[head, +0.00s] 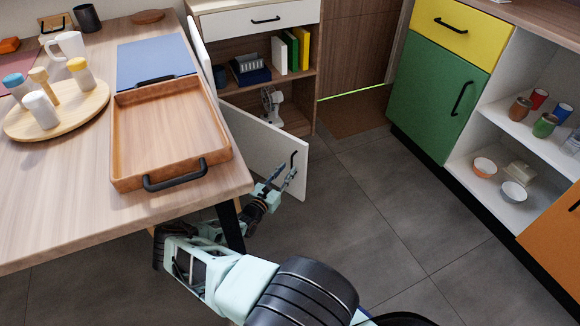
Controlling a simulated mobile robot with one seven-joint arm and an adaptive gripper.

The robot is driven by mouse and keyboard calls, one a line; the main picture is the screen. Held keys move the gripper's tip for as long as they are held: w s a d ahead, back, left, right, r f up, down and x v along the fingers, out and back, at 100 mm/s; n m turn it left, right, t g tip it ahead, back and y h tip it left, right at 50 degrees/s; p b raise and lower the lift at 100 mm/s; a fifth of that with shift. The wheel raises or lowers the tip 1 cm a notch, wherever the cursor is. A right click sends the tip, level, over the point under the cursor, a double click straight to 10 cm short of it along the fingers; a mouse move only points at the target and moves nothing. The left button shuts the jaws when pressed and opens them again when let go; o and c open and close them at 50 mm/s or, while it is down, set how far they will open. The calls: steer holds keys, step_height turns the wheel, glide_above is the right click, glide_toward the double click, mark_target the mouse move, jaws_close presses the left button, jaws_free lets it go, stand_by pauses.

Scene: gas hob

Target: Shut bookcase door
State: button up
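The bookcase (258,79) stands at the top centre, with a white drawer over wooden shelves. Its lower white door (262,142) stands open, swung out toward me, with a black handle (292,159) near its free edge. Another white panel (201,52) stands at the bookcase's left side, partly behind the table. My gripper (283,180) is low by the door's free edge, just below the handle and in front of the panel. Whether it touches the door, and how far its fingers are apart, I cannot tell.
A wooden table (65,219) fills the left, with a handled tray (170,132) near its corner; my arm passes below that corner. A fan (271,104) and books (291,50) are in the bookcase. Cabinets (436,93) stand right. The grey floor (385,200) between is clear.

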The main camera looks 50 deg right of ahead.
steer(key=v, duration=0.8)
steer(key=shift+s, duration=0.1)
steer(key=shift+c, duration=0.3)
